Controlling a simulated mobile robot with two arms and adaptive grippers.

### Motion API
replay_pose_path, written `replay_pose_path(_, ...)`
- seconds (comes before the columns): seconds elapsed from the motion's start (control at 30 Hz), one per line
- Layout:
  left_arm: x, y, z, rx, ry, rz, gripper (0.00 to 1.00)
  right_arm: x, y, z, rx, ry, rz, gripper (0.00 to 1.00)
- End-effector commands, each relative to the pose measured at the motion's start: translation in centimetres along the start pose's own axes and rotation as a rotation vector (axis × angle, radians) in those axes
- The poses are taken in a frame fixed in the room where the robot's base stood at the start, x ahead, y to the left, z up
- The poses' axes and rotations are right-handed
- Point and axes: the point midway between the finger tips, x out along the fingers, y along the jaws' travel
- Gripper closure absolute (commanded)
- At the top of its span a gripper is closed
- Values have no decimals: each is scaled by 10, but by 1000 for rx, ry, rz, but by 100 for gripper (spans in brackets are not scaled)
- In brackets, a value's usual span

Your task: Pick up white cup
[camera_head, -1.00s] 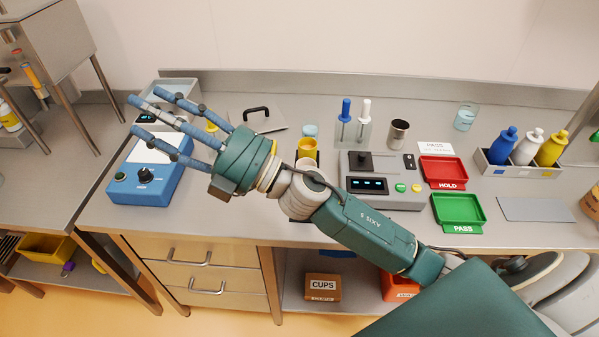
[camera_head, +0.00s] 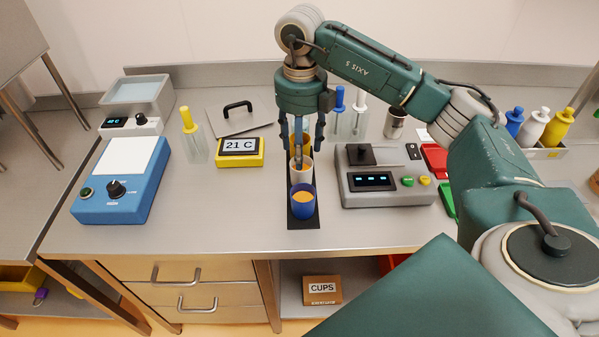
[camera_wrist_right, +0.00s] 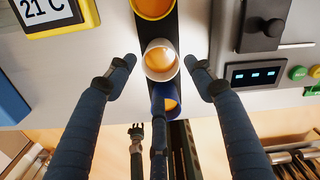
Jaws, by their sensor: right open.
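The white cup (camera_head: 302,172), with orange powder in it, stands upright on the black strip between a yellow cup (camera_head: 304,145) behind it and a blue cup (camera_head: 302,203) in front. My right gripper (camera_head: 303,150) points down over the row and partly hides the white and yellow cups. In the right wrist view the white cup (camera_wrist_right: 160,61) lies between two spread fingers of the right gripper (camera_wrist_right: 160,66), which is open and empty. A small dark claw-like shape (camera_wrist_right: 137,132) below the bench edge there may be my left gripper; its state is unclear.
A yellow 21 C display (camera_head: 240,150) stands left of the row, and a grey device (camera_head: 385,180) stands close on the right. A blue device (camera_head: 120,185) is farther left. Bottles (camera_head: 533,128) stand at the far right. The bench front is clear beside the strip.

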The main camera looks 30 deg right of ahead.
Motion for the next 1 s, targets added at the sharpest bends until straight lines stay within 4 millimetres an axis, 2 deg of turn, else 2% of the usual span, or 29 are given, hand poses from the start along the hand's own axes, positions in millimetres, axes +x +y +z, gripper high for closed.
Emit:
replay_pose_path(0.13,-6,1,1,1,-2,1,60,21,0,-1,-1,3,1,47)
replay_pose_path(0.37,-15,1,0,3,-2,2,60,38,-1,-2,-2,4,2,47)
replay_pose_path(0.5,-28,1,-1,3,-2,2,60,59,-3,-5,-4,5,2,47)
replay_pose_path(0.6,-30,1,-1,3,-2,2,60,74,-2,-4,-3,2,4,47)
replay_pose_path(0.73,-31,1,-2,3,-1,2,60,82,-2,-3,-4,0,4,47)
replay_pose_path(0.93,-30,1,-2,2,-1,2,60,83,-1,-3,-4,-1,5,47)
replay_pose_path(1.0,-30,1,-2,2,-1,2,60,83,-1,-3,-4,-1,5,61)
